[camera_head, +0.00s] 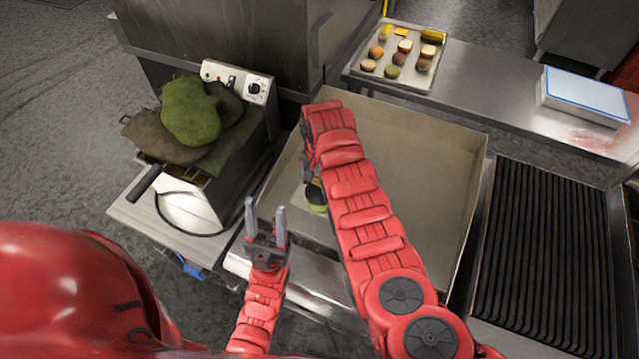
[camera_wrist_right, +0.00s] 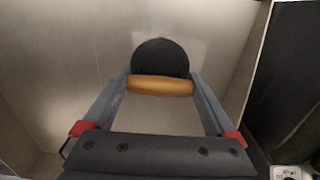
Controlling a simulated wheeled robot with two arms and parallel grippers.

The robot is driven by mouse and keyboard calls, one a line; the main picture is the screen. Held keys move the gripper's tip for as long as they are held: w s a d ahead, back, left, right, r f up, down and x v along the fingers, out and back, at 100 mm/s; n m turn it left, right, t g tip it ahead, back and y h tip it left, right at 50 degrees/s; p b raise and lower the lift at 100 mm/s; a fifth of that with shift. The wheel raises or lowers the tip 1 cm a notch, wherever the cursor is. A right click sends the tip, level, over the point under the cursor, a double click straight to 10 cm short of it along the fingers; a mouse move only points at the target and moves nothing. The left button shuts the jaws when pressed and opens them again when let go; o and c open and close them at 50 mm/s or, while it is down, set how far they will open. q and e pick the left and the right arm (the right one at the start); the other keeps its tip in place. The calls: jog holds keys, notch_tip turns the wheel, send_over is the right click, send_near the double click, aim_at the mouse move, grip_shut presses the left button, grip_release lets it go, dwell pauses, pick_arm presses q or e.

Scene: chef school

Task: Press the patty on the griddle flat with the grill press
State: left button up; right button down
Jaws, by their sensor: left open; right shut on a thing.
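My right gripper (camera_wrist_right: 160,92) is shut on the wooden handle of the grill press (camera_wrist_right: 160,58), whose round black plate shows beyond the handle in the right wrist view. In the head view my right arm reaches over the pale, walled griddle (camera_head: 420,170) and largely hides this gripper. A small dark and greenish round thing (camera_head: 317,197) shows beside the arm near the griddle's left side; I cannot tell what it is. I see no patty in either view. My left gripper (camera_head: 265,212) is open and empty in front of the griddle's left front corner.
A fryer (camera_head: 200,200) with green and brown cloth-like items (camera_head: 190,115) on it stands left of the griddle. A ribbed grill (camera_head: 545,260) lies to the right. Behind are a tray (camera_head: 375,78) of round food pieces and a white-blue box (camera_head: 585,95). The griddle's right part is clear.

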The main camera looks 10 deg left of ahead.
jog(key=shift+w+r+p, duration=0.1)
jog(key=shift+r+p, duration=0.65)
jog(key=shift+r, duration=1.95)
